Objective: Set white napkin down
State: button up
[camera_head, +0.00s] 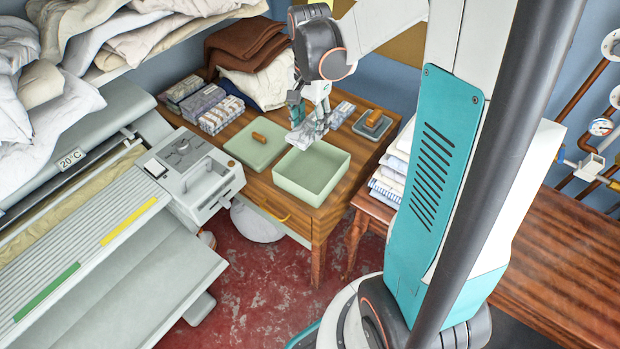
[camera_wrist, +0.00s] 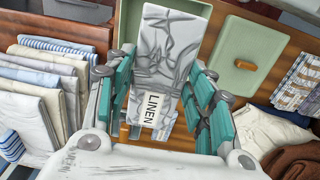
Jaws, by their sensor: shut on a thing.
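My gripper (camera_head: 318,112) is shut on a pale grey-white folded napkin (camera_head: 306,133) with darker crease-like markings. It holds the napkin over the back edge of an open pale green box (camera_head: 312,190) on the wooden table. In the wrist view, the napkin (camera_wrist: 168,50) lies between the teal fingers of my gripper (camera_wrist: 162,95), with the box (camera_wrist: 128,25) behind it. A label reading LINEN shows between the fingers; I cannot tell whether it belongs to the napkin. The box floor is bare where visible in the head view.
A green lid (camera_head: 243,153) with a wooden handle lies left of the box. Striped cloth bundles (camera_head: 222,116) and brown cloths (camera_head: 245,43) are behind. A handled block (camera_head: 372,125) and folded linens (camera_head: 390,180) are right. The ironer (camera_head: 110,245) stands left.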

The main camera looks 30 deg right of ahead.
aim_at(310, 177)
notch_tip(310, 177, down, 20)
jog(key=b, duration=0.6)
jog(key=shift+w+r+b, duration=0.1)
jog(key=shift+r+b, duration=0.15)
jog(key=shift+b, duration=0.05)
jog(key=shift+f, duration=0.1)
jog(key=o, duration=0.5)
jog(key=shift+f, duration=0.1)
jog(key=o, duration=0.5)
jog(key=shift+c, duration=0.2)
jog(key=shift+r, duration=0.2)
notch_tip(310, 177, up, 12)
jog(key=p, duration=0.4)
